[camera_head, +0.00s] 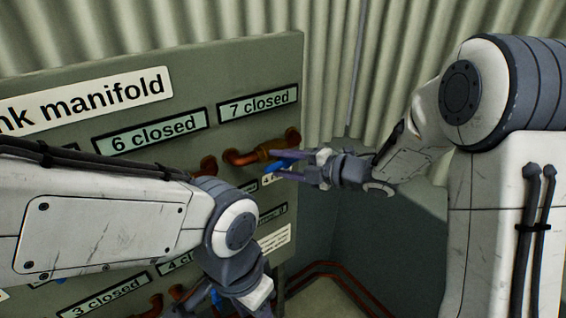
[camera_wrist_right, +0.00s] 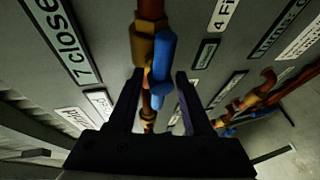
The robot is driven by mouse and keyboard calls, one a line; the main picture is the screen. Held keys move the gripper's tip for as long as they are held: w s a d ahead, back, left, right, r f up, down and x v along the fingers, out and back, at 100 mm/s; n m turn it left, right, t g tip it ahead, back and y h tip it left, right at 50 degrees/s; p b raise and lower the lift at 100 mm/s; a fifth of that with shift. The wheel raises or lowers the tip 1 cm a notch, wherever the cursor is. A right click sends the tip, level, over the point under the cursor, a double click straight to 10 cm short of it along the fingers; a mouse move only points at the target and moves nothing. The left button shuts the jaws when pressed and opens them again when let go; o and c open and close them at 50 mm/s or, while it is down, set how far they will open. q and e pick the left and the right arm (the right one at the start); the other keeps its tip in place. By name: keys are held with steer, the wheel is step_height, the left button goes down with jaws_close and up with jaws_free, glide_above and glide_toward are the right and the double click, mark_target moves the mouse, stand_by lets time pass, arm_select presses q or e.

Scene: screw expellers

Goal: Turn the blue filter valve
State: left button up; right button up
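A blue valve handle (camera_head: 280,165) sits on a copper-coloured pipe at the right edge of the panel, below the "7 closed" label. It also shows in the right wrist view (camera_wrist_right: 161,62), beside a brass fitting. My right gripper (camera_head: 305,165) is at this handle; in the wrist view its two fingers (camera_wrist_right: 160,76) stand apart on either side of the handle's lower end, with gaps visible. A label starting "4 Fi" (camera_wrist_right: 224,12) is nearby, partly cut off. My left gripper (camera_head: 250,290) points down at the lower panel; its fingertips are not clear. Another blue handle (camera_head: 214,296) shows beside it.
The grey-green manifold panel (camera_head: 200,70) carries labels "6 closed" (camera_head: 150,130) and "7 closed" (camera_head: 258,104). My left arm covers much of its middle. Another blue handle (camera_wrist_right: 227,131) lies lower right in the wrist view. A corrugated wall (camera_head: 330,60) stands behind.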

jaws_close()
steer(key=shift+f+m+y+b, duration=0.15)
steer(key=shift+m+y+b, duration=0.35)
steer(key=shift+m+b, duration=0.3)
steer(key=m+y+b, duration=0.2)
steer(key=m+b, duration=0.1)
steer(key=shift+b, duration=0.3)
steer(key=m+t+y+b, duration=0.1)
steer(key=m+b, duration=0.1)
steer(key=m, duration=0.1)
steer(key=shift+w+d+m+b, duration=0.1)
steer(key=shift+m+b, duration=0.2)
steer(key=shift+b, duration=0.1)
steer(key=shift+r+m+t+y+b, duration=0.3)
steer(key=shift+m+t+b, duration=0.45)
steer(key=shift+m, duration=0.55)
